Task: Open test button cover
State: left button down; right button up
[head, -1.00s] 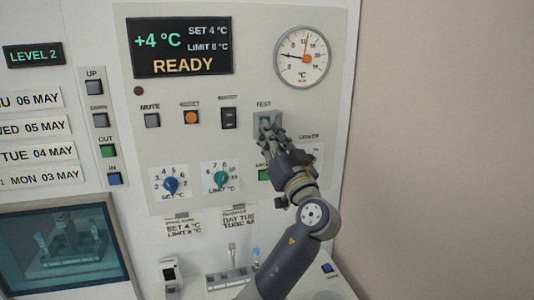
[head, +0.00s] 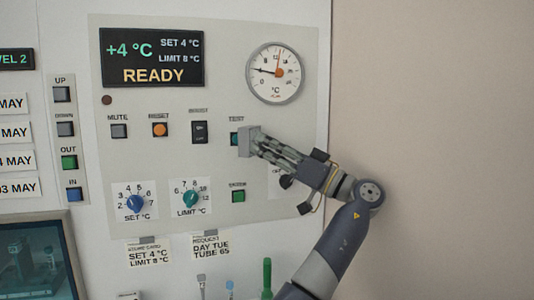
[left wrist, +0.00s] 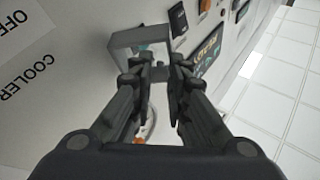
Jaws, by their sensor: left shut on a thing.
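The test button cover (head: 246,140) is a small grey frame under the TEST label, standing out from the panel, swung to the right. The teal test button (head: 235,139) shows at its left, partly hidden by it. My left gripper (head: 259,144) reaches in from the right and is shut on the cover's outer edge. In the left wrist view the cover (left wrist: 127,40) lies just past the fingertips, its edge between the two fingers (left wrist: 161,72). My right gripper is in neither view.
The BOOST switch (head: 199,132) and orange RESET button (head: 160,130) are left of TEST. A green button (head: 238,196) and the LIMIT knob (head: 190,198) sit below. A round gauge (head: 275,72) is above. The wall (head: 430,120) at the right is bare.

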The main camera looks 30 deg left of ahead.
pick_arm(q)
jog(key=shift+w+d+r+n+g, duration=0.2)
jog(key=shift+n+g, duration=0.1)
jog(key=shift+g, duration=0.1)
jog(key=c, duration=1.5)
grip_release()
jog(key=shift+c, duration=0.2)
jog(key=shift+f, duration=0.1)
jog(key=shift+a, duration=0.1)
notch_tip(320, 180, up, 10)
